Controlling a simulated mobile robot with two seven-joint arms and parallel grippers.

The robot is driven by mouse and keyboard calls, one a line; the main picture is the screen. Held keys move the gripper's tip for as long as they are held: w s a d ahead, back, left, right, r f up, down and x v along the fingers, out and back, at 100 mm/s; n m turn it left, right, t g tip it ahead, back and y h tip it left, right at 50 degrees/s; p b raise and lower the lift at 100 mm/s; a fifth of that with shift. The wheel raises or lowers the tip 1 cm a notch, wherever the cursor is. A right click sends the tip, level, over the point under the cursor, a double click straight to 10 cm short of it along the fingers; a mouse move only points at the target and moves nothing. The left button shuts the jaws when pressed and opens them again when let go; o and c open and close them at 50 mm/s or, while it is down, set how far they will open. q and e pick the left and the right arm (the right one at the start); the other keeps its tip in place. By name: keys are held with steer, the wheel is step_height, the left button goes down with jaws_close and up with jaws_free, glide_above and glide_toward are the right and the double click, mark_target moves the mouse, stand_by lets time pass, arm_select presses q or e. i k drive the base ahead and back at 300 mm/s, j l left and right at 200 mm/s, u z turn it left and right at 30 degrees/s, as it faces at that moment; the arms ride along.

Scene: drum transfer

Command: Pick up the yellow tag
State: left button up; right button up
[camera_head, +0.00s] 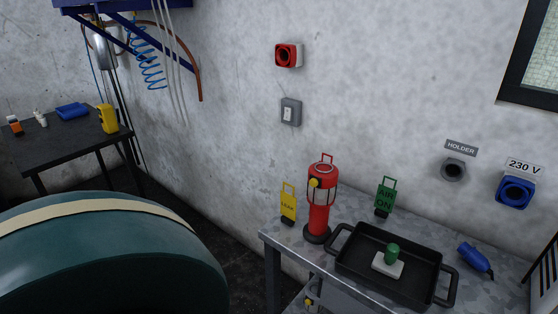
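The yellow tag (288,205) stands upright on the grey metal table (277,238), near its left end. It has a loop handle on top, a dark base and small dark lettering that seems to read "LEAK". A red lantern-like device (319,216) with a yellow knob stands just to its right. Neither of my grippers shows in the head view.
A black two-handled tray (360,273) holds a white block with a green knob. A green "AIR ON" tag (384,198) stands behind it; a blue plug (475,260) lies right. A large teal drum (110,270) fills the lower left foreground. A dark table (70,145) stands far left.

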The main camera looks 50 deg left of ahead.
mark_target(288, 203)
steer(key=u, duration=1.5)
steer(key=i+j, duration=0.1)
steer(key=j, duration=0.15)
steer(key=i+j, duration=0.1)
steer(key=j, duration=0.15)
steer(key=i+j+z, duration=0.25)
steer(key=j, duration=0.2)
steer(key=j+z, duration=0.2)
steer(key=j, duration=0.2)
